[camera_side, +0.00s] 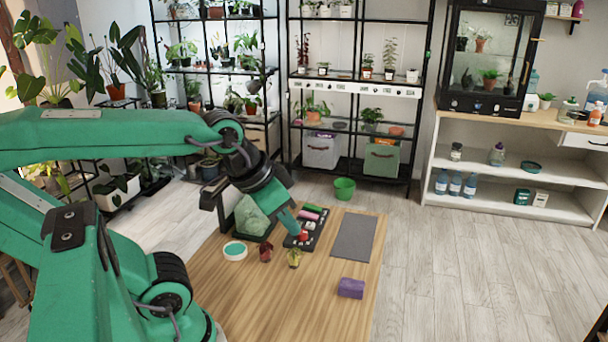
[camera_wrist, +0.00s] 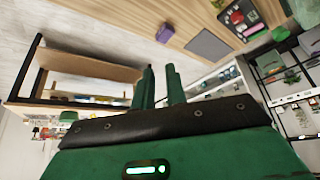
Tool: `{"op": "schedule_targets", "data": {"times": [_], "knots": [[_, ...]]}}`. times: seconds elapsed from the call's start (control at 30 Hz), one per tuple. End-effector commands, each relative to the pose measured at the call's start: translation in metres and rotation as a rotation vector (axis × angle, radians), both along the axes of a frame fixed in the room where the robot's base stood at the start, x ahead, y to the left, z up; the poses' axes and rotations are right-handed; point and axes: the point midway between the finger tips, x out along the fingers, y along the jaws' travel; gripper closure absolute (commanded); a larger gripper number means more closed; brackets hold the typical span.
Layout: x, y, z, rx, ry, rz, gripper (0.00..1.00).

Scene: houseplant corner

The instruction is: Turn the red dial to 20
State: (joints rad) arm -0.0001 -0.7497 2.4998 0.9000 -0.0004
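A black panel (camera_side: 296,241) lies on the wooden table with a small red dial (camera_side: 304,235) near its front end. In the wrist view the panel and the red dial (camera_wrist: 237,17) show small at the top right. The dial's pointer and scale are too small to read. My gripper (camera_side: 292,228) appears just left of the dial in the side view, partly overlapping the panel. In the wrist view my gripper (camera_wrist: 161,72) shows two green fingers with a gap between them and nothing held. The dial does not lie between them, and I see no contact.
Pink and green cylinders (camera_side: 312,208) lie at the panel's far end. A grey mat (camera_side: 353,237) is to its right, a purple block (camera_side: 351,288) nearer. The table's front is clear.

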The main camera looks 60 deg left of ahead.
Motion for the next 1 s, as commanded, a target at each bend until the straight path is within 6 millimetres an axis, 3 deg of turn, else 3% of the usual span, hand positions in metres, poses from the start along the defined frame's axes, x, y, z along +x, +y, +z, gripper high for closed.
{"op": "schedule_targets", "data": {"times": [0.03,0.17,0.57,1.0], "knots": [[0.001,0.000,0.000,-0.001,0.001,0.004,0.76],[0.005,0.003,0.001,-0.009,0.010,0.030,0.51],[0.048,0.034,-0.002,-0.100,0.107,0.325,0.50],[0.106,0.097,-0.031,-0.222,0.225,0.771,0.50]]}}
